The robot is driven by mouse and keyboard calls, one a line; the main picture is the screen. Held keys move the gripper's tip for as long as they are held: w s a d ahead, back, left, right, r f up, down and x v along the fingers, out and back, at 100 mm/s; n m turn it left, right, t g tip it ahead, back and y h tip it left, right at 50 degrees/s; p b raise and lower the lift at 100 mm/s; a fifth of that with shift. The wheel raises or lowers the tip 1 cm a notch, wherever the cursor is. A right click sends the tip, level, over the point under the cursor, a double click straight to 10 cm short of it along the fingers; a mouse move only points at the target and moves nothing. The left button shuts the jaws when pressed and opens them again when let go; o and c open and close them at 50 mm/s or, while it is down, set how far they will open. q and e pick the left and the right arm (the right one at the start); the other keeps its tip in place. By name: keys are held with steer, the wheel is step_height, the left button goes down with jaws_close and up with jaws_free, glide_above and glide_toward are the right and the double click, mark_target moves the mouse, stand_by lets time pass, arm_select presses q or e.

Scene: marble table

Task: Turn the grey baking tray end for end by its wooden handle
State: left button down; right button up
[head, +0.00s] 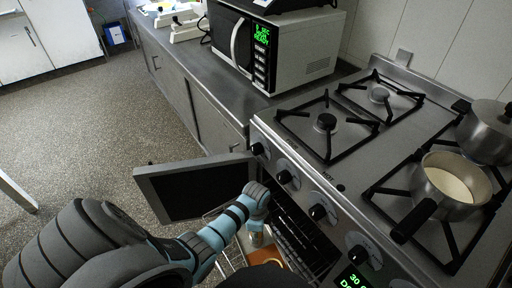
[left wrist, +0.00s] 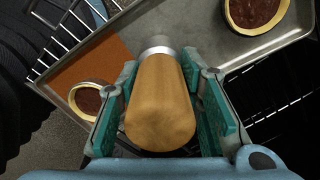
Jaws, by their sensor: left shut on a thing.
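The grey baking tray (left wrist: 225,48) lies across the upper part of the left wrist view, set slantwise, with an orange-brown patch (left wrist: 92,62) at its left. Two pale-rimmed round tarts with dark filling are on it, one at the left (left wrist: 88,98) and one at the upper right (left wrist: 257,12). Its wooden handle (left wrist: 160,100), with a metal collar, points toward my wrist. My left gripper (left wrist: 160,72) is shut on the handle, with a green-padded finger on each side. In the head view my left arm hides most of the tray. My right gripper is not in view.
The oven door (head: 195,188) hangs open left of the cooker. Wire racks (head: 290,232) show inside the oven and more bars (left wrist: 75,20) beside the tray. A saucepan (head: 452,185) and a lidded pot (head: 488,132) stand on the hob. Floor at left is clear.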

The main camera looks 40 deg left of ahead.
arm_select(q)
steer(key=shift+f+b, duration=0.4)
steer(key=shift+f, duration=0.2)
steer(key=c, duration=1.1)
jaws_free()
steer(key=shift+o, duration=0.2)
step_height(320, 180, up, 12)
steer(key=shift+s, duration=0.1)
